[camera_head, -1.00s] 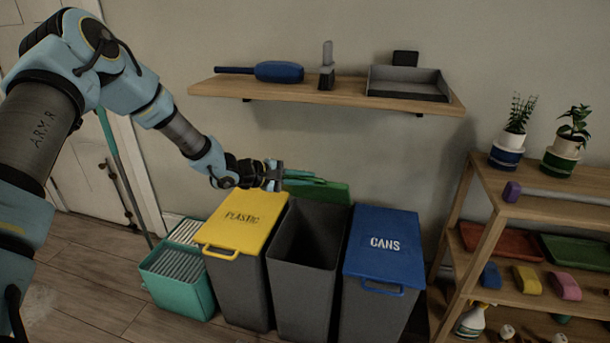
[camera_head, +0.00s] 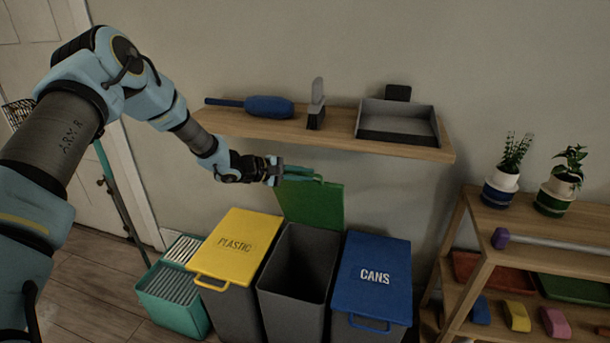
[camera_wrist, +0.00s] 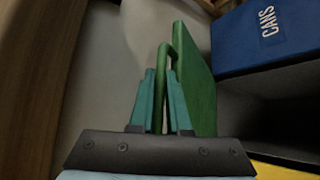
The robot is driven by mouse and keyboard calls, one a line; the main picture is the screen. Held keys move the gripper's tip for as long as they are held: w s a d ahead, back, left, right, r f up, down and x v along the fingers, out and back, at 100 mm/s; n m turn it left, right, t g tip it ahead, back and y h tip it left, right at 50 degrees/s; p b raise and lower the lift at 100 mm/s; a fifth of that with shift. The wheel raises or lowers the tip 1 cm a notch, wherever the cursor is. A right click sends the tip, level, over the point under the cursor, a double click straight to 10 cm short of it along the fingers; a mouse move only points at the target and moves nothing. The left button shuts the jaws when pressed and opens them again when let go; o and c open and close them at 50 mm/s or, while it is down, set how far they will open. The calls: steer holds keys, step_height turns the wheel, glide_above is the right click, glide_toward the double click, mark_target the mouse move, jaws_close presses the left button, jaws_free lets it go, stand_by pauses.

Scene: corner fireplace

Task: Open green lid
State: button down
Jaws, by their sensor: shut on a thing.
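The green lid (camera_head: 318,207) stands raised, close to upright, at the back of the middle grey bin (camera_head: 292,275). The bin's dark inside is open to view. My gripper (camera_head: 300,175) is at the lid's top edge, shut on its handle. In the wrist view my gripper's teal fingers (camera_wrist: 160,98) close around the green handle (camera_wrist: 172,60), and the lid (camera_wrist: 197,80) shows beside them at the right.
A bin with a yellow PLASTIC lid (camera_head: 237,246) stands left and one with a blue CANS lid (camera_head: 373,272) right. A wooden shelf (camera_head: 330,138) with tools hangs just above my gripper. A rack with plants (camera_head: 500,190) stands at the right.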

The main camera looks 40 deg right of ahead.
steer(key=shift+w+d+r, duration=0.1)
steer(key=shift+d, duration=0.05)
steer(key=c, duration=0.9)
jaws_free()
steer(key=shift+w+a, duration=0.15)
steer(key=shift+a, duration=0.35)
steer(key=b+v, duration=0.2)
steer(key=v, duration=0.8)
steer(key=shift+r, duration=0.15)
